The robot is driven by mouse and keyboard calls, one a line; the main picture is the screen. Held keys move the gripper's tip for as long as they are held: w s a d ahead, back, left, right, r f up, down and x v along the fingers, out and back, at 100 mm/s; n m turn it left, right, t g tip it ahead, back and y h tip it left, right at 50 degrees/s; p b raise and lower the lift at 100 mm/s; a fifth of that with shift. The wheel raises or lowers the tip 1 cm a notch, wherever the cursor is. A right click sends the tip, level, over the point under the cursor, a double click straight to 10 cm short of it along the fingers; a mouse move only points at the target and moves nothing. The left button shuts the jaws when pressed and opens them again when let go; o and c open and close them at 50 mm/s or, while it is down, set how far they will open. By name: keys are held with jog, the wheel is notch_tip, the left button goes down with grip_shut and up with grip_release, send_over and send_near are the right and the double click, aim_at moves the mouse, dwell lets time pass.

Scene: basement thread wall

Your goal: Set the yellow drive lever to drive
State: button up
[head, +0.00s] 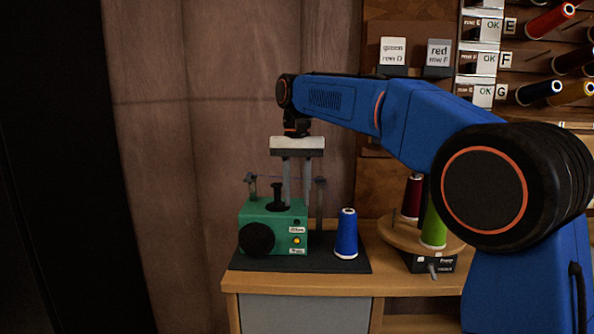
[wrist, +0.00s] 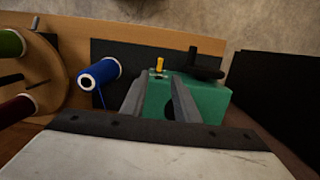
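The green machine (head: 275,220) stands on a black mat on the wooden bench. The small yellow drive lever (head: 297,241) is on its front face, between two small white labels too small to read surely. In the wrist view the yellow lever (wrist: 159,65) sticks out past the green body (wrist: 209,102), ahead of my fingers. My gripper (head: 297,198) points down over the machine, its two fingers apart. In the wrist view my gripper (wrist: 158,86) is open with nothing held between the fingers. I see no contact with the lever. The lever's exact setting is unclear.
A black round wheel (head: 256,239) is on the machine's front left. A blue thread cone (head: 346,234) stands right of the machine on the mat (head: 320,263). A round wooden stand (head: 400,238) holds green and dark red cones further right. Thread pegs (head: 545,92) are upper right.

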notch_tip(320, 180, up, 6)
jog(key=shift+w+r, duration=0.25)
jog(key=shift+w, duration=0.1)
jog(key=shift+d, duration=0.15)
jog(key=s+d+f+t, duration=0.2)
jog(key=s+d+f, duration=0.2)
jog(key=s+d, duration=0.5)
jog(key=s+d+f+t, duration=0.1)
jog(key=s+d+f, duration=0.4)
jog(key=d, duration=0.5)
jog(key=s+d+f+t, duration=0.1)
jog(key=s+d+f, duration=0.4)
jog(key=s+f, duration=0.5)
jog(key=s+d+f+t, duration=0.2)
jog(key=s+d+f, duration=0.3)
jog(key=s+f, duration=0.4)
jog(key=shift+s+d+f, duration=0.2)
jog(key=shift+s+f, duration=0.2)
jog(key=shift+s, duration=0.1)
